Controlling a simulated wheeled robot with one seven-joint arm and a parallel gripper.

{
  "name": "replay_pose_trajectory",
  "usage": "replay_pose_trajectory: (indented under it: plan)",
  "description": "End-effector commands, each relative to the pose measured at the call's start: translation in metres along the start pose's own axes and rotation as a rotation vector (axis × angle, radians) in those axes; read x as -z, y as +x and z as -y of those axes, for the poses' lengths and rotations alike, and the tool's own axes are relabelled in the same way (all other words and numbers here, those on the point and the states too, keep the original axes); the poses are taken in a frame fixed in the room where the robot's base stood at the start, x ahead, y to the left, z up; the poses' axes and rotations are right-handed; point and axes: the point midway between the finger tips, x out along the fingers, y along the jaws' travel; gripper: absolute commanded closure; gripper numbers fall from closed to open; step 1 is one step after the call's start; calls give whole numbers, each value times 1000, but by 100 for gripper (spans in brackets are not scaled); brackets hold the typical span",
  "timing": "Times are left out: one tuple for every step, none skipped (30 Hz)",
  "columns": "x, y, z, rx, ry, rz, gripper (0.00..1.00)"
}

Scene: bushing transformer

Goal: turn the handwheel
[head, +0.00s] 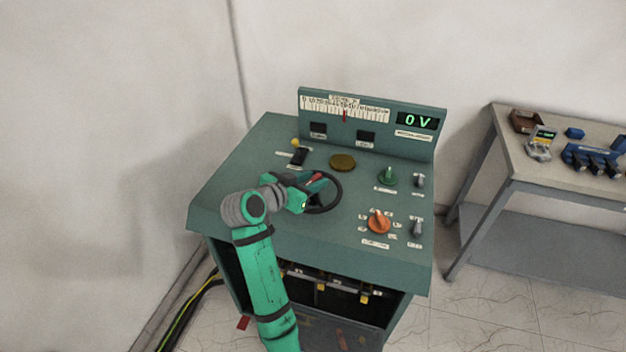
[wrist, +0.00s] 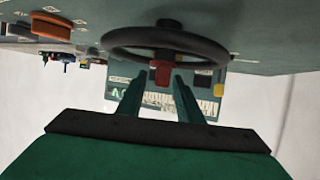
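The handwheel (head: 338,193) is a black ring on the sloping top of the green control desk, near its middle. Its red handle (head: 315,178) shows just past my gripper in the head view. In the wrist view the wheel (wrist: 120,40) appears upside down, with the red handle (wrist: 161,73) pointing toward me. My gripper (wrist: 160,82) is open, its two fingers apart, with the red handle between or just beyond the tips. I see gaps on both sides of it. My arm hides the wheel's left part in the head view.
The desk (head: 240,190) also carries an orange knob (head: 379,222), a green knob (head: 387,176), a brass disc (head: 342,162) and a black lever (head: 299,156). A side table (head: 515,160) with small devices stands right.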

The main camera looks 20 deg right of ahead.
Motion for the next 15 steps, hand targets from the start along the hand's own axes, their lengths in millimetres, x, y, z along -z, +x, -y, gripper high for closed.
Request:
replay_pose_trajectory:
  plan:
    - [0,3,0,-1,0,0,67]
    - [0,4,0,0,0,0,67]
    - [0,5,0,0,0,0,67]
    - [0,6,0,0,0,0,67]
    - [0,6,0,1,0,0,67]
    - [0,6,0,1,0,0,67]
    - [0,6,0,1,0,0,67]
    - [0,6,0,1,0,0,67]
    - [0,6,0,1,0,0,67]
    - [0,6,0,1,0,1,67]
    - [0,6,0,1,0,0,67]
    - [0,6,0,1,0,1,74]
    - [0,6,0,1,0,1,82]
    - [0,6,0,1,0,1,89]
    - [0,6,0,1,0,1,98]
